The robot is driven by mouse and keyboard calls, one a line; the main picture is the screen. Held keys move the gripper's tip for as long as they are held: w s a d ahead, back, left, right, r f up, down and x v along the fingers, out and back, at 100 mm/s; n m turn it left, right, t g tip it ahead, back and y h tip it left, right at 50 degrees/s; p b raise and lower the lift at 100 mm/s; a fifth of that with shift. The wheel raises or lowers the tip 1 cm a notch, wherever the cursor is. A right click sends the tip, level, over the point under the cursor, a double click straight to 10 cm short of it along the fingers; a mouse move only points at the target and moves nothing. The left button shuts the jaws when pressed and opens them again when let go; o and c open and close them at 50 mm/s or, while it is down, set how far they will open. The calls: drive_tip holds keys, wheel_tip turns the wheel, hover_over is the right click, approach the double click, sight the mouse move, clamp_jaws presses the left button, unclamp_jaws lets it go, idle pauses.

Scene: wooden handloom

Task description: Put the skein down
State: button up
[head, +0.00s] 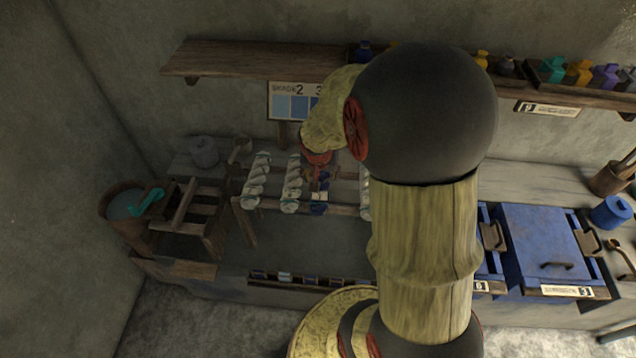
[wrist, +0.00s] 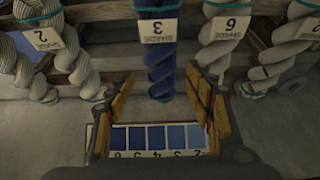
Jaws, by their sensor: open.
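A twisted blue skein (wrist: 160,62) with a white tag reading shade 3 is in the middle of the wrist view. It also shows on the wooden rack in the head view (head: 319,209), between pale skeins. My gripper (wrist: 160,98) is open, with one finger on each side of the skein's end in the wrist view. I cannot tell whether either finger touches it. In the head view my gripper (head: 318,174) is at the rack, just above the blue skein and partly hidden by my wrist.
Pale skeins (wrist: 222,45) flank the blue one closely. A card with blue patches (wrist: 158,137) shows between my fingers. A wooden bucket (head: 125,208) with a teal item stands left of the rack. A blue lidded vat (head: 545,240) is at right, and a shelf (head: 250,58) runs above.

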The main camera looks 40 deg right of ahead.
sight(322, 184)
drive_tip(key=x, duration=0.2)
drive_tip(key=b+x, duration=0.1)
drive_tip(key=x, duration=0.3)
drive_tip(key=shift+s+a+f, duration=0.15)
drive_tip(key=shift+a+f, duration=0.1)
drive_tip(key=shift+f, duration=0.3)
drive_tip(key=shift+c, duration=0.7)
drive_tip(key=c, duration=1)
drive_tip(key=shift+r, duration=0.2)
